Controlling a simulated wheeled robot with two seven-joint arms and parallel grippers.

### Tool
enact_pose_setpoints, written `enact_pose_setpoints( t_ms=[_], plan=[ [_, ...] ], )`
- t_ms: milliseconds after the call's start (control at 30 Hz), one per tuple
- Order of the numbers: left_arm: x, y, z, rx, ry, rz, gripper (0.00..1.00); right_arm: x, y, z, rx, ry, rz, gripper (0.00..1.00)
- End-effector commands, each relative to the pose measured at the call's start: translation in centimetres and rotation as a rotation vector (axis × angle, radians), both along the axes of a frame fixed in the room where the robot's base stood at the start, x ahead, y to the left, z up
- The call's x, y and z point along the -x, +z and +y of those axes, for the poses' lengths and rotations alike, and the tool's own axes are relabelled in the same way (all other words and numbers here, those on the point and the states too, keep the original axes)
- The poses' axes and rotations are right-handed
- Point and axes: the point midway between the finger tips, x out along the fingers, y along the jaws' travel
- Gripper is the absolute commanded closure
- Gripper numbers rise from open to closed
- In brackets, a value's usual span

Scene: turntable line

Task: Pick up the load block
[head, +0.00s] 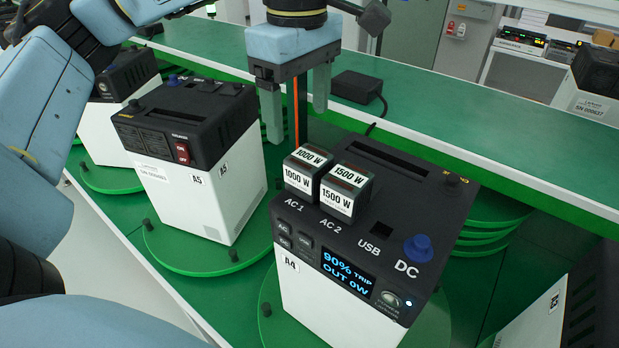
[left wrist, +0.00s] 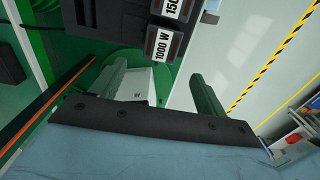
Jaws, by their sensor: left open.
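Two small dark load blocks with white labels stand plugged side by side on top of the A4 power unit (head: 410,207): the 1000 W block (head: 298,180) at AC 1 and the 1500 W block (head: 338,201) at AC 2. My left gripper (head: 297,124) is open and empty, fingers down, behind and above the 1000 W block, apart from it. In the left wrist view, the 1000 W block (left wrist: 164,43) lies just beyond the open fingers, with the 1500 W block (left wrist: 178,8) partly cut off at the top. My right gripper is not in view.
The A4 unit's display reads "90% TRIP OUT 0W". The A5 unit (head: 195,190) stands to its left on a green turntable plate (head: 190,257). A black adapter (head: 357,87) with a cable lies behind on the green bench (head: 440,105). Another unit (head: 535,315) is at lower right.

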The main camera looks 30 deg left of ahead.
Motion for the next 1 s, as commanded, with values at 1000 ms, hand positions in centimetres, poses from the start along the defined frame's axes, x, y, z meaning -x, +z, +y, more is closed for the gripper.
enact_pose_setpoints(
  t_ms=[1000],
  plan=[
    [0.3,-8.4,-0.9,0.001,0.0,-0.001,0.31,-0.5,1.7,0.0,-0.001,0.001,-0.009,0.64]
  ],
)
